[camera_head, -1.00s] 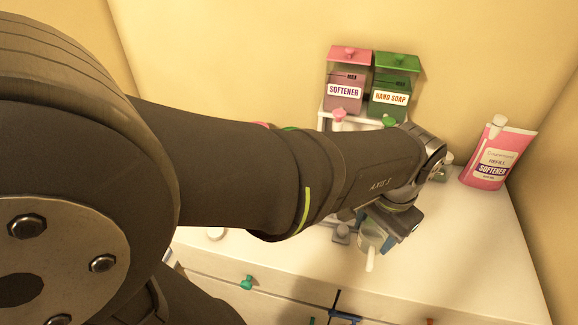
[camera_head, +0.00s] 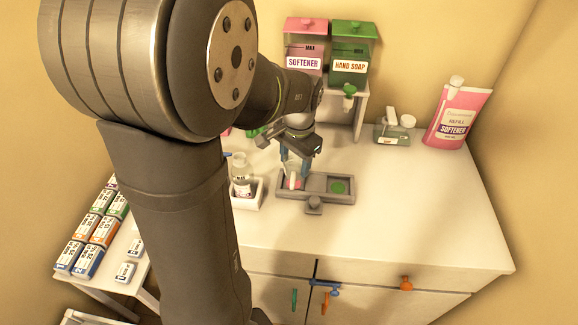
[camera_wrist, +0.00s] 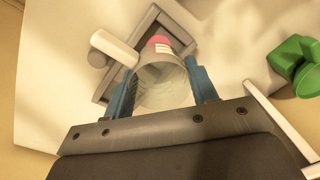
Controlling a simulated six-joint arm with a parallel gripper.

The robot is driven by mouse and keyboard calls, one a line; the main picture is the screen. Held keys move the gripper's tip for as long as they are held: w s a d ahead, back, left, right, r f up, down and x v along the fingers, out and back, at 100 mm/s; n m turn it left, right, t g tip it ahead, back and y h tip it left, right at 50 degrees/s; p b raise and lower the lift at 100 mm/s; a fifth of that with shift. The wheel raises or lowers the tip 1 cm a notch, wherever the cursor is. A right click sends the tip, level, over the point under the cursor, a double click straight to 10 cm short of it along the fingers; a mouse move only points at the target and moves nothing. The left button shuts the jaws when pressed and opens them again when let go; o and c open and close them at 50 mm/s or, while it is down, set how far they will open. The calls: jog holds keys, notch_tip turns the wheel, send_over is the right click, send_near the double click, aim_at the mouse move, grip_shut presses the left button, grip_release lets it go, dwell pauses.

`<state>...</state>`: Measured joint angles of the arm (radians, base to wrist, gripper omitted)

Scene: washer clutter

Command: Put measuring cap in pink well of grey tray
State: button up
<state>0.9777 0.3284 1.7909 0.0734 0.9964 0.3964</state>
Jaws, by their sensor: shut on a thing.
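The measuring cap is a clear cup with a pale stub handle. It is between the blue fingers of my gripper (camera_head: 295,163) in the head view. The cap (camera_wrist: 163,88) fills the middle of the wrist view, with my gripper (camera_wrist: 163,84) shut on its sides. The grey tray (camera_head: 315,197) lies on the white top, with a green well on its right. My gripper and the cap are over its left, pink well (camera_head: 292,184). In the wrist view the pink well (camera_wrist: 158,41) shows partly past the cap's rim. The gap between cap and well is unclear.
A bottle (camera_head: 241,178) stands in a white holder left of the tray. Softener (camera_head: 304,62) and hand soap (camera_head: 350,68) dispensers stand behind on a rack. The top right of the tray is clear.

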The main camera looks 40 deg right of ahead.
aim_at(293, 171)
jog(key=shift+w+f, duration=0.2)
jog(key=shift+f, duration=1.9)
jog(key=shift+f, duration=0.1)
jog(key=o, duration=0.9)
jog(key=shift+o, duration=0.2)
notch_tip(293, 171, up, 12)
jog(key=shift+s, duration=0.45)
